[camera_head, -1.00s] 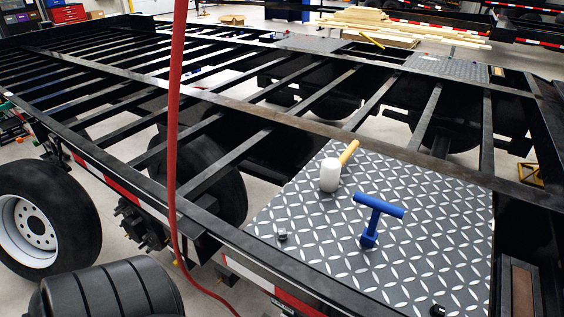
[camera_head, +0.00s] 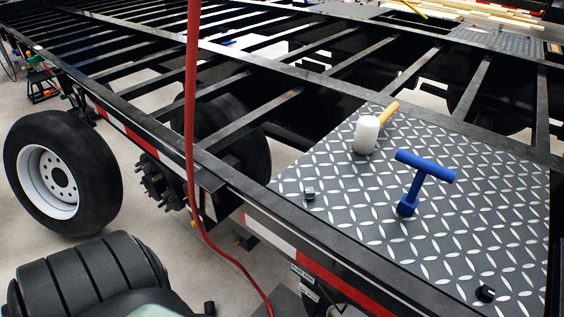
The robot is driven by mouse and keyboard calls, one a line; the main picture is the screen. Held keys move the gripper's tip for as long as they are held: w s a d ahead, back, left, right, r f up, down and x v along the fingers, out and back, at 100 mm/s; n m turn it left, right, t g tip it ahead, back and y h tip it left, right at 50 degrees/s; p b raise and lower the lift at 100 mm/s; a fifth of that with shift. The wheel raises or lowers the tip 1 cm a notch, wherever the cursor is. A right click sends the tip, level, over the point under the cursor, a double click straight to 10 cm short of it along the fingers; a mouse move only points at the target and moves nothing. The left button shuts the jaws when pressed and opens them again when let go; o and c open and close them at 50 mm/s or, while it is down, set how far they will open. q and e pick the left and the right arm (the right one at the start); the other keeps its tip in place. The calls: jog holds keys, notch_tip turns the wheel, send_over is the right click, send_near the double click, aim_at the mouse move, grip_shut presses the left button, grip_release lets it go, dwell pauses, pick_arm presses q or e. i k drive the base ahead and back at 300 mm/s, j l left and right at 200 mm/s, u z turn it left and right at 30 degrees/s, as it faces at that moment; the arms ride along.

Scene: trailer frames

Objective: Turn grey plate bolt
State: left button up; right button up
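The grey diamond-patterned plate (camera_head: 450,225) lies on the black trailer frame at the right. A small dark bolt (camera_head: 308,195) stands up near its left corner, and another dark bolt (camera_head: 485,293) near its front right edge. A blue T-handle tool (camera_head: 421,183) stands upright, slightly tilted, on the plate between them. Whether its socket end sits over a bolt is hidden. A mallet (camera_head: 367,134) with a white head and yellow handle rests near the plate's back left edge. Neither of my grippers is in view.
A red hose (camera_head: 189,120) hangs down in front of the frame, left of the plate. The trailer's front side rail (camera_head: 280,219) borders the plate. A wheel (camera_head: 62,175) stands at the left. Open gaps lie between the crossbars behind the plate.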

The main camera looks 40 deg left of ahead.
aim_at(308, 193)
jog(key=i+u, duration=0.1)
jog(key=u, duration=0.25)
jog(key=j+u, duration=0.1)
jog(key=u, duration=0.3)
jog(key=i+u, duration=0.15)
jog(key=u, duration=0.2)
